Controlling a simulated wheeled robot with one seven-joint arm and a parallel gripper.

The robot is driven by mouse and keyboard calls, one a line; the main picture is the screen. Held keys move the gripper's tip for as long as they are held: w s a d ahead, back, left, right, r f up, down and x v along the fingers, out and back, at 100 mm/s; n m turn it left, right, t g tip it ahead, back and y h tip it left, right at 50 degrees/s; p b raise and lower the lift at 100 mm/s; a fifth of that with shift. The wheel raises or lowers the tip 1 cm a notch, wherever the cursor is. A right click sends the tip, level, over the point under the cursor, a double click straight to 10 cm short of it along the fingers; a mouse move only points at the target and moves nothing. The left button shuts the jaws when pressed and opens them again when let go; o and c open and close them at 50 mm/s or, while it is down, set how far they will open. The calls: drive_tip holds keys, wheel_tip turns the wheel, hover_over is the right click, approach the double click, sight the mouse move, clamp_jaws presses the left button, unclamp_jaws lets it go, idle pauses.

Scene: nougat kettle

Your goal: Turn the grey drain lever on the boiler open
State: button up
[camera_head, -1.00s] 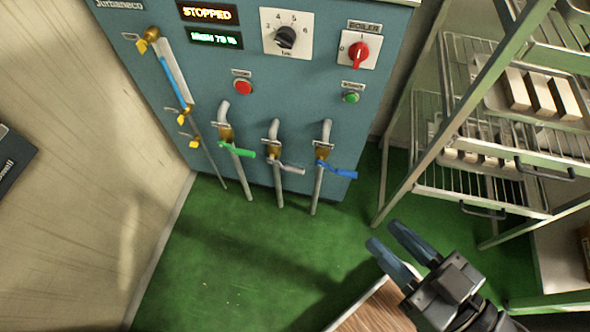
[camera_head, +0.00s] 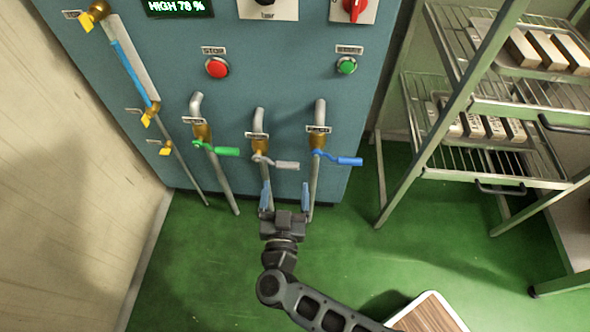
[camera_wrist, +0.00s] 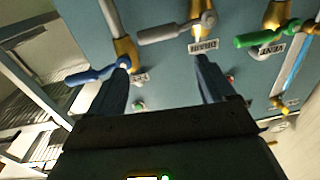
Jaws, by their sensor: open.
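The grey drain lever (camera_head: 277,162) sits on the middle brass valve of the blue boiler (camera_head: 240,90), pointing right, roughly level with a slight downward tilt. In the wrist view the grey lever (camera_wrist: 170,33) shows at the top, beyond the finger ends and touching neither. My gripper (camera_head: 285,187) is open and empty, just below the grey lever in the head view, its two blue fingers pointing at the boiler. In the wrist view my gripper (camera_wrist: 160,70) spans the space between the grey lever and the blue lever (camera_wrist: 98,73); the left finger is close to or overlaps the blue lever's valve.
The green lever (camera_head: 216,148) is left of the grey one, and the blue lever shows right of it (camera_head: 338,158). Red stop (camera_head: 217,68) and green (camera_head: 346,66) buttons are above. A wire rack (camera_head: 480,125) stands right. The green floor (camera_head: 210,270) is clear at left.

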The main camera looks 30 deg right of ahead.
sight(287, 166)
drive_tip(key=shift+g+h, duration=0.3)
drive_tip(key=shift+w+a+f+b+x, duration=0.1)
drive_tip(key=shift+f+b+x, duration=0.2)
drive_tip(key=shift+x, duration=1.25)
drive_tip(key=shift+w+a+f+b+x, duration=0.1)
drive_tip(key=shift+b+x, duration=0.25)
drive_tip(key=shift+x, duration=1.2)
drive_tip(key=shift+a+f+b+x, duration=0.1)
drive_tip(key=shift+f+b+x, duration=0.2)
drive_tip(key=shift+x, duration=1.2)
drive_tip(key=shift+r, duration=0.1)
drive_tip(key=shift+c, duration=0.3)
drive_tip(key=c, duration=1.4)
